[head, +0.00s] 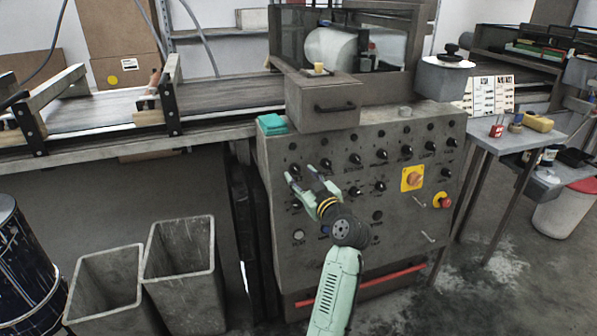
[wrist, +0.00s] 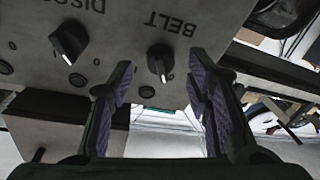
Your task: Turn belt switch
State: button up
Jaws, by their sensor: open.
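The belt switch (wrist: 160,62) is a black rotary knob with a white pointer mark, on a grey panel. The label BELT reads upside down above it in the wrist view. In the head view the control cabinet (head: 400,235) carries several rows of such knobs. My gripper (head: 300,175) is at the upper left of its front, near the leftmost knobs. In the wrist view my gripper (wrist: 160,75) is open, with one purple-padded finger on each side of the belt switch. Nothing is held. I cannot tell whether either finger touches the knob.
Another knob (wrist: 68,41), its label partly cut off, is left of the belt switch in the wrist view. A yellow-backed switch (head: 412,178) and a red button (head: 444,201) are farther right on the cabinet. Two grey bins (head: 180,262) stand on the floor at left.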

jog(key=shift+x, duration=1.05)
grip_shut()
